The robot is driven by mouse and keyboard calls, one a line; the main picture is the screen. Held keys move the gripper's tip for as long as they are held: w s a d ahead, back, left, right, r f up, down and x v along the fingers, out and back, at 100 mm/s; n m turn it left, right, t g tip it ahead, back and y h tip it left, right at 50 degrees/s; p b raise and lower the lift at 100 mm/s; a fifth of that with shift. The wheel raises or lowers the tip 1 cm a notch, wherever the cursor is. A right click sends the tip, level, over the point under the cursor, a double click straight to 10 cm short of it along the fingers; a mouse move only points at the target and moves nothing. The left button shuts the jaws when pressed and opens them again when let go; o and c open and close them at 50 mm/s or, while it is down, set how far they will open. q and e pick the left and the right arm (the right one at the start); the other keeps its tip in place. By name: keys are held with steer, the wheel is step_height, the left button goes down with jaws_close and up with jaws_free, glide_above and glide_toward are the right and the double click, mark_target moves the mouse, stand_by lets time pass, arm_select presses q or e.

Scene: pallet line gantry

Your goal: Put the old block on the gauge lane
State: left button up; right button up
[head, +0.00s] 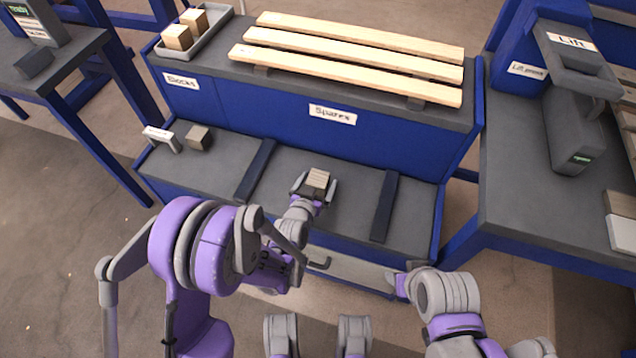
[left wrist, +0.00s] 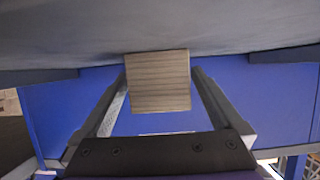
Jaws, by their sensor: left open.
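A worn, grey-brown wooden block (head: 318,178) is on the grey lower deck (head: 345,190), between two dark strips. It also shows in the left wrist view (left wrist: 159,82), with a gap to the finger on each side. My left gripper (head: 316,187) is open around this block, one finger on either side. A second, darker block (head: 199,137) sits at the deck's left end, beside a small grey piece with a white label (head: 160,138) too small to read. My right gripper (head: 397,284) is low near the deck's front edge, and its jaws are unclear. I cannot make out a gauge lane label.
Dark strips (head: 255,170) (head: 384,205) cross the deck. The upper shelf holds a tray (head: 215,40) with two pale blocks above a "Blocks" label, and three long slats (head: 350,65) above "Spares". A bench with a "Lift" device (head: 575,115) stands right. Deck between left block and first strip is clear.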

arm_select(q)
steer(key=shift+w, duration=0.1)
steer(key=c, duration=1.5)
